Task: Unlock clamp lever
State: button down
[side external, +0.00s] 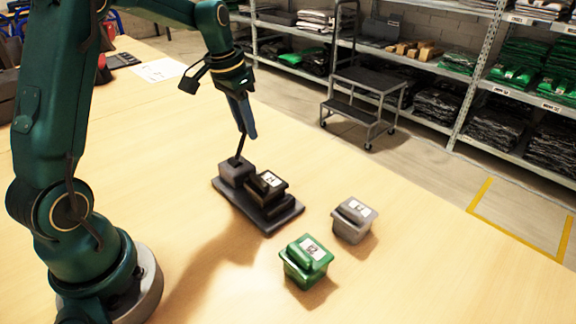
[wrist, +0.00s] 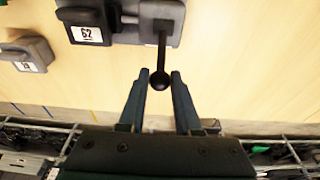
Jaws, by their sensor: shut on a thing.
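The clamp fixture is a dark base plate (side external: 282,222) on the table with a grey clamp block (side external: 236,173) at its far-left end. A thin black clamp lever (side external: 240,146) rises from that block, tilted slightly. In the wrist view the lever (wrist: 161,50) ends in a round black knob between the fingertips. My gripper (side external: 247,128) is above the clamp block, pointing down, its blue fingers shut on the lever near its knob; it also shows in the wrist view (wrist: 161,76). A black labelled block (side external: 265,186) sits on the plate beside the clamp block.
A green labelled block (side external: 306,262) and a grey labelled block (side external: 353,220) stand loose on the table, right of the fixture. The table around them is clear. Paper (side external: 160,69) lies farther back. Shelving and a step stool (side external: 366,97) stand beyond the table.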

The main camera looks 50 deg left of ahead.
aim_at(239, 146)
jog(key=shift+s+r, duration=0.15)
jog(key=shift+s, duration=0.55)
jog(key=shift+s+r, duration=0.15)
jog(key=shift+s, duration=1.85)
jog(key=shift+s+f, duration=0.1)
jog(key=shift+s, duration=0.35)
jog(key=s, duration=0.1)
jog(key=s+f, duration=0.1)
jog(key=shift+s+f, duration=0.25)
jog(key=shift+s, duration=0.05)
